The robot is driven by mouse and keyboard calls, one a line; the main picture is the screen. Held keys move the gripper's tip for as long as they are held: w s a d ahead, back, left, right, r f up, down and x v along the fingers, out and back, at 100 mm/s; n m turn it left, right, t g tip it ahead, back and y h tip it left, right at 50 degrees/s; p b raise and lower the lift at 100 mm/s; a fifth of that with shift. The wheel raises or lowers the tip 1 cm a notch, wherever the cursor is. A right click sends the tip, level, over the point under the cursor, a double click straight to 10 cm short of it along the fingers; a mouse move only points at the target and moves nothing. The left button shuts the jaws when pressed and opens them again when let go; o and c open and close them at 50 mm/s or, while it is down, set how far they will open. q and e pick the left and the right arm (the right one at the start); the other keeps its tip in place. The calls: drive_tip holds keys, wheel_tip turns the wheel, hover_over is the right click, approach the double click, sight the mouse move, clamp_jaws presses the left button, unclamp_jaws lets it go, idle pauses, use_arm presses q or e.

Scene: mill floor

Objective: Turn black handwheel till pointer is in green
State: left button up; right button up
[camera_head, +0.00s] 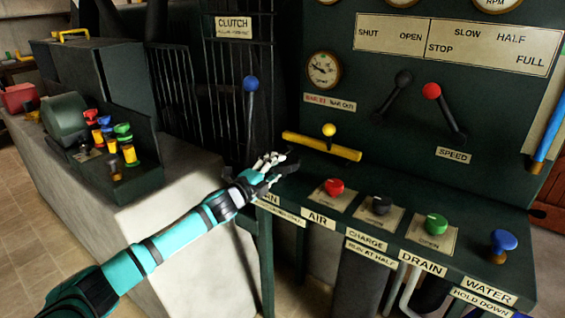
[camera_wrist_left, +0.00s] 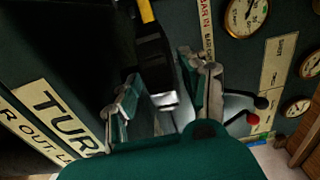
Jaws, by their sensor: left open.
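A black round control (camera_head: 380,205), the one that fits the black handwheel, sits on the sloping desk above the CHARGE label, between a red and a green knob. My left gripper (camera_head: 277,165) is open at the desk's left end, left of the red knob and well apart from the black control. In the left wrist view its fingers (camera_wrist_left: 160,95) stand apart, with a dark block and pale metal part showing between or beyond them. My right gripper is not in view.
A yellow bar with a yellow knob (camera_head: 329,130) is close to my left gripper. The red knob (camera_head: 334,187), green knob (camera_head: 436,223) and blue knob (camera_head: 503,241) share the desk. Black and red-topped levers (camera_head: 432,91) stick out above. A blue-topped lever (camera_head: 251,84) stands at left.

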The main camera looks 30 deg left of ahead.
sight(283, 163)
use_arm(q)
drive_tip(key=w, duration=0.3)
drive_tip(key=shift+w+d, duration=0.15)
drive_tip(key=shift+d, duration=0.1)
drive_tip(key=shift+w, duration=0.25)
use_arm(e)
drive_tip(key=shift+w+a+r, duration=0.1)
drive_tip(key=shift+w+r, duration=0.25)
use_arm(q)
drive_tip(key=shift+c, duration=0.4)
drive_tip(key=c, duration=0.8)
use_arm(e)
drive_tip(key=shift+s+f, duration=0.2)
use_arm(q)
drive_tip(key=shift+d+f+y, duration=0.1)
drive_tip(key=shift+d+y, duration=0.05)
drive_tip(key=shift+y, duration=0.25)
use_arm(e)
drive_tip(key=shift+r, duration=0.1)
